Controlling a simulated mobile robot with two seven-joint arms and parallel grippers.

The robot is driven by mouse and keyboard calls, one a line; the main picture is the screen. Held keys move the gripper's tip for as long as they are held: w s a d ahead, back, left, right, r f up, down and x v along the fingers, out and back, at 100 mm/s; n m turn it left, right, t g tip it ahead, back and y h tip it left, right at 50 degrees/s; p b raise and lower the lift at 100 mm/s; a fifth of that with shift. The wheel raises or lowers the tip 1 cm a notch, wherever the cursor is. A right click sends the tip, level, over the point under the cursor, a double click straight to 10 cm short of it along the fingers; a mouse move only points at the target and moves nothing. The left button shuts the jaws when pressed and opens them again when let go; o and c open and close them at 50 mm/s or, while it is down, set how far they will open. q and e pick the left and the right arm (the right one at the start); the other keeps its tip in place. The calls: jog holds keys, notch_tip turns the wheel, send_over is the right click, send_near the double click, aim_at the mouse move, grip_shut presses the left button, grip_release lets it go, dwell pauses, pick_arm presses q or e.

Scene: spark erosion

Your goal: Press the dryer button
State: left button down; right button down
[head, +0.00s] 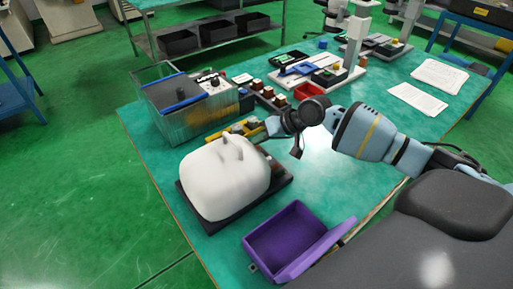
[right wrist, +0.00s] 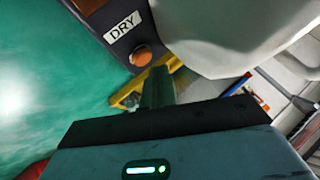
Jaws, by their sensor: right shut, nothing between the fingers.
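The dryer is a rounded white unit (head: 222,178) on a dark base at the table's near left; its white body also fills the top right of the right wrist view (right wrist: 215,35). A "DRY" label (right wrist: 122,26) sits on the dark panel, with a round orange-brown button (right wrist: 141,56) beside it. My right gripper (right wrist: 157,72) is shut and empty, its fingertips close to the button. I cannot tell whether they touch it. In the head view the button is not clearly visible, and my right wrist hangs just behind the dryer. My left gripper is not in view.
A clear-walled tank (head: 190,122) stands behind the dryer, near yellow parts (head: 247,127). An open purple box (head: 275,243) lies in front. A red bin (head: 308,91) and papers (head: 440,76) are farther back. The table's middle right is clear.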

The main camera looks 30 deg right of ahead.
dwell(1.0)
jog(key=shift+f, duration=0.15)
jog(key=shift+f, duration=0.3)
dwell(0.3)
